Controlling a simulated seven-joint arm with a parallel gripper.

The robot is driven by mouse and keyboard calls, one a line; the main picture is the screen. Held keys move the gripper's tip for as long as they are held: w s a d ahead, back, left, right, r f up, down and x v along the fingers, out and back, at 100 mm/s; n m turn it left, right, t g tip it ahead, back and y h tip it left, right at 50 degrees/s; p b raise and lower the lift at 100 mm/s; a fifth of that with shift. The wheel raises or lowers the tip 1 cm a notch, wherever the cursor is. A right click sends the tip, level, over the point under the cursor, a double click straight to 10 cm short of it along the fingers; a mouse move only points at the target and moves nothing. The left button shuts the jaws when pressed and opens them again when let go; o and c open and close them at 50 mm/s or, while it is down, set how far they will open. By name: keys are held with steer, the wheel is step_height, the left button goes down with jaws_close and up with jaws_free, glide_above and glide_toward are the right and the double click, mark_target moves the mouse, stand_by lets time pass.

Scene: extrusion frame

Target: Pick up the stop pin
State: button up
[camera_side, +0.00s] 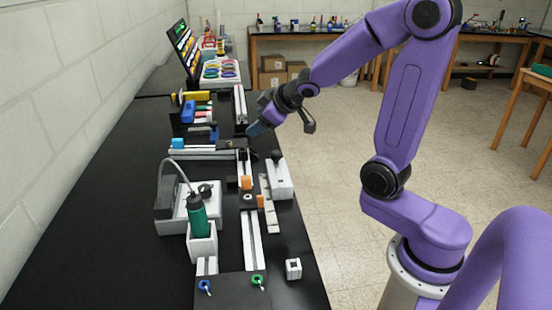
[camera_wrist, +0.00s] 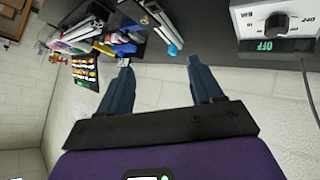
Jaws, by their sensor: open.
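I cannot single out the stop pin with certainty in either view. In the side view, small orange blocks (camera_side: 246,183) sit on the aluminium extrusion frame (camera_side: 251,238) along the right part of the black bench. The wall and the bench edge lie beyond the fingers.
A small white block (camera_side: 293,268) lies near the bench's right edge. A control box (camera_wrist: 275,22) reading OFF shows in the wrist view. The bench's left side is clear.

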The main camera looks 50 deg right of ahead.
steer(key=m+t, duration=0.1)
glide_above(272, 162)
steer(key=s+a, duration=0.2)
steer(key=s+d+t, duration=0.1)
steer(key=s+d, duration=0.1)
steer(key=s, duration=0.1)
steer(key=s+m+t+y, duration=0.1)
steer(key=s+m+t, duration=0.25)
steer(key=s, duration=0.75)
step_height(272, 162, down, 9)
steer(key=shift+g, duration=0.35)
steer(key=shift+x, duration=6.05)
steer(key=shift+f+x, duration=0.25)
steer(key=shift+x, duration=1.05)
steer(key=shift+f+x, duration=0.25)
steer(key=shift+x, duration=1.05)
steer(key=shift+s, duration=0.15)
steer(key=c, duration=1.1)
